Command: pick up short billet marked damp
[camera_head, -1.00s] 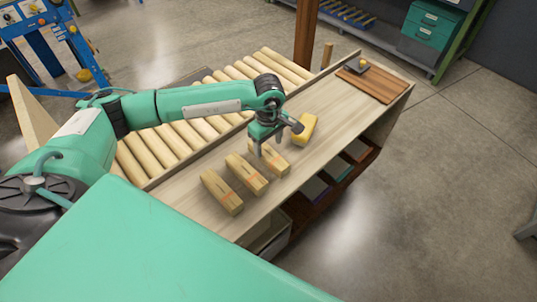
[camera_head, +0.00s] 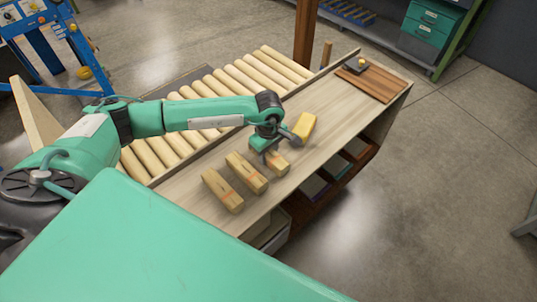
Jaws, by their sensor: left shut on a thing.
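Three similar short wooden billets lie in a row on the pale bench. The nearest billet (camera_head: 223,190) and the middle billet (camera_head: 246,172) lie free, with small reddish marks too small to read. The third billet (camera_head: 280,164) is partly hidden under my left gripper (camera_head: 268,158), which is shut on it from above. I cannot tell whether it is raised off the bench. A yellower block (camera_head: 304,127) lies just beyond it. No damp mark is readable on any of them. My right gripper is not in view.
Long pale rollers or round poles (camera_head: 215,95) lie along the bench's left side. A brown slatted board (camera_head: 372,82) with a small dark item (camera_head: 356,64) is at the far end. The bench top (camera_head: 335,108) between is clear.

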